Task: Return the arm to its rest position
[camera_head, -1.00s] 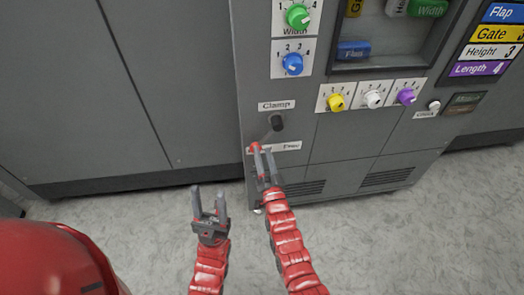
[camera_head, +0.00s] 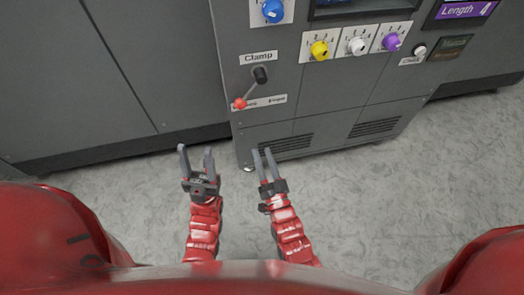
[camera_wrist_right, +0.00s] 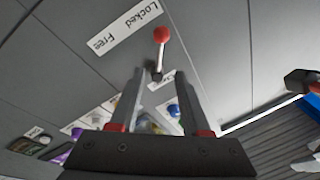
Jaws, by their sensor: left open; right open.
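My left gripper (camera_head: 197,160) is open and empty over the floor, in front of the machine's lower edge. My right gripper (camera_head: 265,156) is open and empty, just to the right of it, below the clamp lever. The clamp lever (camera_head: 253,90) has a red knob and points down and to the left in the head view. It also shows in the right wrist view (camera_wrist_right: 160,50), beyond the open fingers (camera_wrist_right: 160,95) and apart from them.
The grey machine cabinet (camera_head: 330,105) stands ahead. It carries a blue knob (camera_head: 272,10), a yellow knob (camera_head: 319,49), a white knob (camera_head: 356,46) and a purple knob (camera_head: 391,42). The pale floor (camera_head: 400,200) is clear around the grippers.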

